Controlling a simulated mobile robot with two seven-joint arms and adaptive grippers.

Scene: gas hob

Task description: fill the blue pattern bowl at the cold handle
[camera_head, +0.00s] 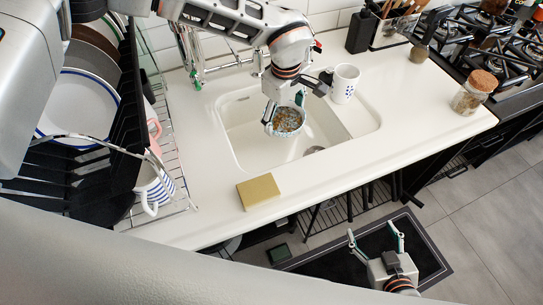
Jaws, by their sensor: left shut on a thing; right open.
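A small bowl (287,121) with a patterned rim and a brownish, speckled inside is held over the white sink (237,130). Chrome tap parts (190,52) stand at the wall, behind and left of the sink. My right gripper (376,243) is open and empty, low in front of the counter, above the dark floor mat.
A yellow sponge (259,192) lies at the counter's front edge. A dish rack with plates (82,105) fills the left. A corked jar (473,93) stands near the hob (500,50).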

